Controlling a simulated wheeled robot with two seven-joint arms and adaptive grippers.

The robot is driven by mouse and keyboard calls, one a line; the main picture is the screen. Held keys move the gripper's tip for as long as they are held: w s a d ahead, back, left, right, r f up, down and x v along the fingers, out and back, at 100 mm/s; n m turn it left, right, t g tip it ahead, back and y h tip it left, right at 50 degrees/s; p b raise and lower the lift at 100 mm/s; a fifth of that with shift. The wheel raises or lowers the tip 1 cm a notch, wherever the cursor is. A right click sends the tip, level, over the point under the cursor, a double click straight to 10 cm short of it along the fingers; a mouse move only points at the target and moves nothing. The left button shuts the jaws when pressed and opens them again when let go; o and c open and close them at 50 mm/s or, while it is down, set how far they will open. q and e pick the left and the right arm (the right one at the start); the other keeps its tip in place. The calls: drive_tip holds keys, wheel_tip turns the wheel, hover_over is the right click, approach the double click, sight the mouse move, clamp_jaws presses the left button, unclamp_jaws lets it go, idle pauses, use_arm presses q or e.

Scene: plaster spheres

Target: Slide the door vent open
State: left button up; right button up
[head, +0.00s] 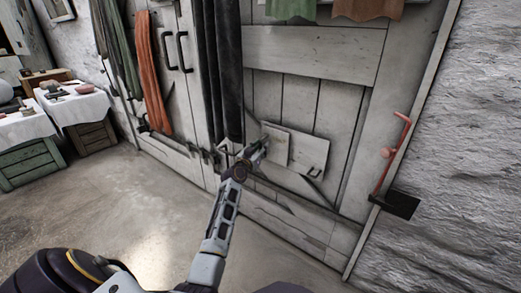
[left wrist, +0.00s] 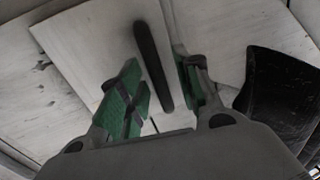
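The door vent is low on the grey plank door. In the head view it shows as two pale panels side by side, a left panel (head: 275,143) and a right panel (head: 307,152). In the left wrist view a pale panel (left wrist: 95,45) fills much of the picture, with a long dark handle (left wrist: 152,62) standing on it. My left gripper (head: 258,151) is at the left panel. In the left wrist view its green-padded fingers (left wrist: 158,90) are apart, with the handle's lower end between them. I cannot tell whether either finger touches it. My right gripper is not in view.
A dark cloth (head: 222,70) hangs just left of the vent. A red metal lever (head: 391,155) with a dark plate is at the door's right edge, by a rough stone wall (head: 470,170). Cloth-covered crates (head: 75,105) stand far left. The floor (head: 120,205) before the door is clear.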

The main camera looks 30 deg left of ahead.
use_arm(q)
drive_tip(key=shift+c, duration=0.3)
clamp_jaws()
drive_tip(key=shift+d, duration=0.1)
